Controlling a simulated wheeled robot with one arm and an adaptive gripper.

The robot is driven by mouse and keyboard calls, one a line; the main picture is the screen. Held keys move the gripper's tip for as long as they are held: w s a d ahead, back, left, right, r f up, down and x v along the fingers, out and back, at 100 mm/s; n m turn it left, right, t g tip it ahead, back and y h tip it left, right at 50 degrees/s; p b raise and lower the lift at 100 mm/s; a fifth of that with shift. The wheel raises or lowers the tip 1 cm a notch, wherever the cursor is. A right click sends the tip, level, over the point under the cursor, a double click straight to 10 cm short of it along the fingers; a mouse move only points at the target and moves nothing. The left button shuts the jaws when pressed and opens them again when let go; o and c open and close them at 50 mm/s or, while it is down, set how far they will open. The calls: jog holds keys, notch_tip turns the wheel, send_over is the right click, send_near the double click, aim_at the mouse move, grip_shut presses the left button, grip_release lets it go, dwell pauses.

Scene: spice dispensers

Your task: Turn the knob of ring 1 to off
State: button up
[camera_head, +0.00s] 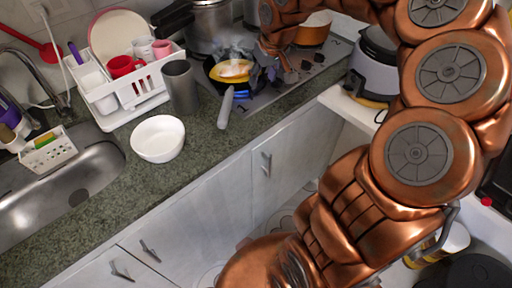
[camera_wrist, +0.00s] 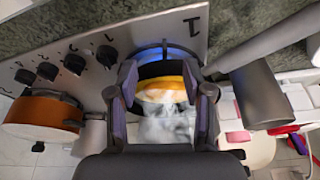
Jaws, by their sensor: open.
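The stove (camera_wrist: 235,35) carries a row of several dark knobs in the wrist view; the one nearest my gripper (camera_wrist: 107,55) is just left of my left finger. Small marks beside the knobs are too small to read surely. The knobs also show in the head view (camera_head: 291,76). A pan (camera_head: 226,88) with yellow food sits over a lit burner with a blue glow (camera_wrist: 178,52). My gripper (camera_wrist: 160,72) is open, above the pan, with no knob between its fingers. In the head view it is mostly hidden by steam and my arm.
The pan's grey handle (camera_head: 225,108) sticks out over the counter. An orange pot (camera_head: 312,34) stands beyond the knobs. A grey cup (camera_head: 181,86), white bowl (camera_head: 158,138) and dish rack (camera_head: 143,92) stand left of the stove. A rice cooker (camera_head: 373,68) is at the right.

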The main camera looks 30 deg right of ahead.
jog(key=s+a+f+g+b, duration=0.1)
jog(key=s+a+f, duration=0.1)
jog(key=s+a, duration=0.4)
jog(key=s+a+f+n+g+b, duration=0.1)
jog(key=s+a+f+g, duration=0.1)
jog(key=s+a, duration=0.4)
jog(key=shift+s+b, duration=0.4)
jog(key=shift+s, duration=2.4)
